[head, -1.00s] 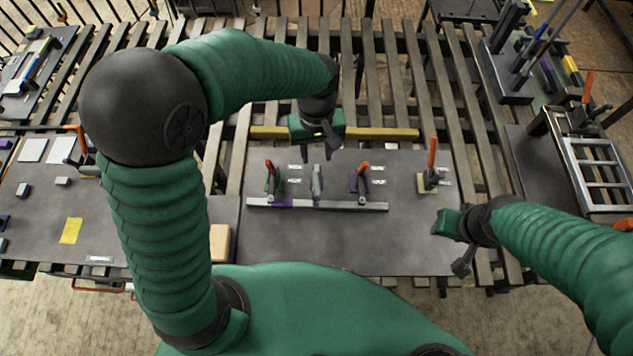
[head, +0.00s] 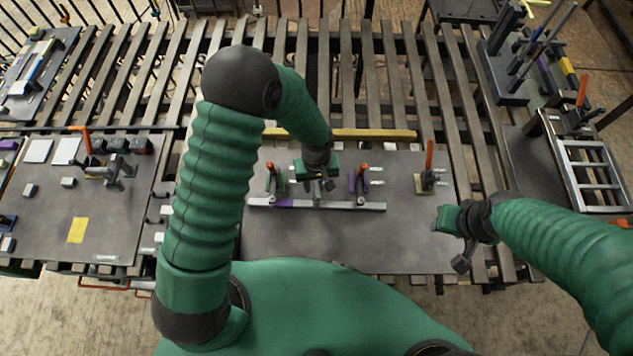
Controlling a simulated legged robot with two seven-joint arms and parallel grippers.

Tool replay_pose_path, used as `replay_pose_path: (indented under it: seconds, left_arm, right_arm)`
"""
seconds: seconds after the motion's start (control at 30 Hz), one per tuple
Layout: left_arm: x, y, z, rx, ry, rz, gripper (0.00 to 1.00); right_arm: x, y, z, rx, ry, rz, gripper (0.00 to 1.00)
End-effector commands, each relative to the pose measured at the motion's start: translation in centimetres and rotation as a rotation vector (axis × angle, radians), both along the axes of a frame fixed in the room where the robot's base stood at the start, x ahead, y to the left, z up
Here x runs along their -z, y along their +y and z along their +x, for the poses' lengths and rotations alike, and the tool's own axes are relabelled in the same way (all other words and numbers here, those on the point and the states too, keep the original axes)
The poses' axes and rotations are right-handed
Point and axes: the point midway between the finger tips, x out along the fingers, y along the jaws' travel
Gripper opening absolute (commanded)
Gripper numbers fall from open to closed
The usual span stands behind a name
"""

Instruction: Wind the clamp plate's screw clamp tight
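The clamp plate (head: 330,240) is a dark flat sheet in the middle of the slatted table. A grey bar (head: 345,206) with a purple section lies across it. The grey screw clamp (head: 317,198) stands at the bar between two orange-handled clamps, the left one (head: 271,180) and the right one (head: 362,182). My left gripper (head: 319,186) points down right over the screw clamp and hides most of it. I cannot tell whether its fingers touch or grip it. My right gripper (head: 440,230) hovers at the plate's right side, apart from the clamps; its fingers are unclear.
Another orange-handled clamp (head: 429,175) stands on a yellowish pad at the plate's right. A yellow bar (head: 345,133) lies behind the plate. A second dark plate (head: 45,210) with small blocks is at the left, and a metal rack (head: 595,175) at the right. The plate's front is clear.

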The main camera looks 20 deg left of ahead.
Motion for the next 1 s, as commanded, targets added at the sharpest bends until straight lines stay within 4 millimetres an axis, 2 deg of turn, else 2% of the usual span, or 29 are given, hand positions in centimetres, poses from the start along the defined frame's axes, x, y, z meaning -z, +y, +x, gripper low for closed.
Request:
replay_pose_path:
  seconds: [0.03,0.3,0.73,1.0]
  left_arm:
    - [-0.01,0.0,0.02,0.0,0.0,0.0,0.34]
    - [-0.04,-0.01,0.04,0.0,0.0,0.0,0.0]
    - [-0.06,-0.02,0.09,0.021,-0.001,0.0,0.0]
    - [-0.05,-0.03,0.14,0.148,-0.003,-0.001,0.0]
  right_arm:
    - [0.01,0.0,0.0,0.0,0.0,0.0,0.38]
    - [0.0,0.0,0.0,0.0,0.0,0.0,0.38]
    - [0.05,0.0,0.0,0.0,0.0,0.0,0.38]
    - [0.3,0.0,0.0,0.0,0.0,0.0,0.38]
